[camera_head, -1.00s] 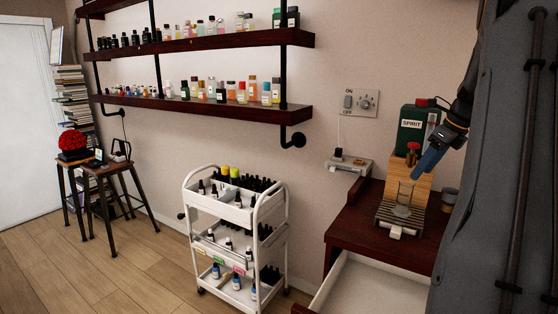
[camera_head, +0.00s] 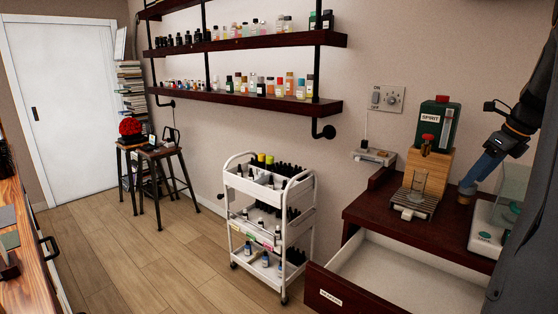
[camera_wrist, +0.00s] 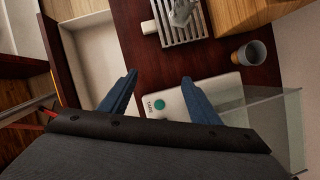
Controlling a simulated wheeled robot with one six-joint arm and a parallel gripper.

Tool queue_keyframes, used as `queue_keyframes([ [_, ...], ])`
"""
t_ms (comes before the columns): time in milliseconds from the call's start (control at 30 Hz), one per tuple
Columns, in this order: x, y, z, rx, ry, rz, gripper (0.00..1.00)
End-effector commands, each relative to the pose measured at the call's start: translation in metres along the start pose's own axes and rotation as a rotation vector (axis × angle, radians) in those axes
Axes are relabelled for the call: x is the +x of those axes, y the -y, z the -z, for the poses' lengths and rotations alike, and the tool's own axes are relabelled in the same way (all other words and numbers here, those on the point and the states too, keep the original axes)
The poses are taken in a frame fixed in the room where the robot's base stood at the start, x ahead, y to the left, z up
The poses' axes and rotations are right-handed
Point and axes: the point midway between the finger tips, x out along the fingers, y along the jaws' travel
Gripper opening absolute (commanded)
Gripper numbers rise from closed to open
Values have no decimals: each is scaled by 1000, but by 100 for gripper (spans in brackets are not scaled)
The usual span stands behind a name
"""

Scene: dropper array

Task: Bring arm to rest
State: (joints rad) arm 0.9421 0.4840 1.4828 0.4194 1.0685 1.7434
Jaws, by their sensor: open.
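My gripper (camera_head: 469,187) hangs above the right part of the dark red desk (camera_head: 375,208), pointing down and left in the head view. In the wrist view my gripper (camera_wrist: 158,82) shows two blue fingers spread apart with nothing between them. Below the fingers lie the desk top and the white base of a scale (camera_wrist: 168,104) with a green button. The gripper touches nothing that I can see.
A glass beaker (camera_head: 418,183) stands on a slatted tray (camera_head: 413,206) by a wooden block and a green SPIRIT container (camera_head: 437,121). A grey cup (camera_wrist: 250,54) is near. The glass-shielded scale (camera_head: 487,238) stands right. An open drawer (camera_head: 329,292) juts out; a white cart (camera_head: 233,207) stands left of it.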

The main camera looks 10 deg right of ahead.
Motion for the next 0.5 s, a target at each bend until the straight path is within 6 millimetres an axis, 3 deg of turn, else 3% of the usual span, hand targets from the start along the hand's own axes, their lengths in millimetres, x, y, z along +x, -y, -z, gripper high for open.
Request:
queue_keyframes([
  [367, 39, -68, -36, -313, -50, -41, 57],
  [500, 56, -104, -46, -489, -75, -62, 57],
])
